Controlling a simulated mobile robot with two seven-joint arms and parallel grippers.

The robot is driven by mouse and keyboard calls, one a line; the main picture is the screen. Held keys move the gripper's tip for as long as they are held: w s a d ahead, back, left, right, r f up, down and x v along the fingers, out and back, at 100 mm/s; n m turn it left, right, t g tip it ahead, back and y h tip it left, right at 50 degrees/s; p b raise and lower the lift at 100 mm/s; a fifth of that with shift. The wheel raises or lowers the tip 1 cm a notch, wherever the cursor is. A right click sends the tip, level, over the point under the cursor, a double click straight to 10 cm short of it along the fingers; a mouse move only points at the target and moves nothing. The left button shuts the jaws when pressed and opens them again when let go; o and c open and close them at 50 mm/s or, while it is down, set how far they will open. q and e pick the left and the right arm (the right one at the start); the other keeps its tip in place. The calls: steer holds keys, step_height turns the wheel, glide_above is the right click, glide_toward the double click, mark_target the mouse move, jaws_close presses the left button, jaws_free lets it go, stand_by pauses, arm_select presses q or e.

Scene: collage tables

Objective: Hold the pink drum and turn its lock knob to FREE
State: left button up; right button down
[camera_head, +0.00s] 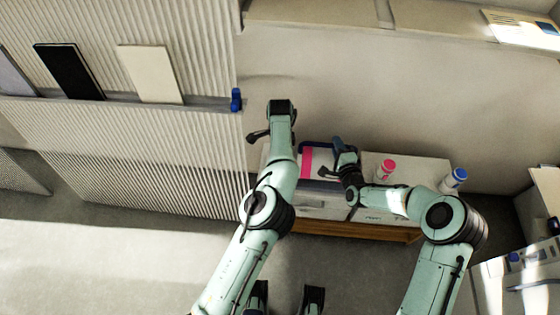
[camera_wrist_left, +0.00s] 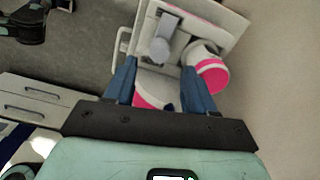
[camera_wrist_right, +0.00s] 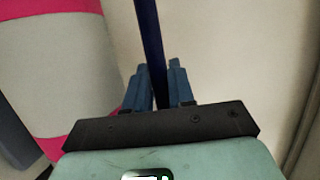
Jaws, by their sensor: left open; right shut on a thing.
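The drum (camera_wrist_right: 60,70) is large and white with pink bands in the right wrist view; in the head view its pink band (camera_head: 307,163) shows between my arms. My right gripper (camera_head: 338,146) is shut on a dark blue bar (camera_wrist_right: 148,40) close beside the drum. My left gripper (camera_wrist_left: 160,78) is open, with a white and pink part (camera_wrist_left: 150,97) showing between its fingers. Just beyond its fingertips a grey round-ended part (camera_wrist_left: 160,48), perhaps the lock knob, sits on a pale plate. No lock marking is readable. In the head view my wrist mostly hides the left fingers.
A pink-topped cylinder (camera_head: 387,168) and a blue-topped cylinder (camera_head: 455,178) stand on the table's right part. A ribbed partition (camera_head: 150,150) with a ledge of panels rises at the left. The wall is close behind the table.

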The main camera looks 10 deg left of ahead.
steer(key=c, duration=0.9)
jaws_free()
arm_select(q)
step_height(320, 180, up, 5)
steer(key=shift+r, duration=0.15)
arm_select(e)
steer(key=shift+s, duration=0.1)
arm_select(q)
steer(key=shift+r, duration=0.2)
arm_select(e)
steer(key=v, duration=1.3)
steer(key=shift+s+d, duration=0.1)
steer(key=shift+d, duration=0.05)
arm_select(q)
steer(key=shift+s, duration=0.1)
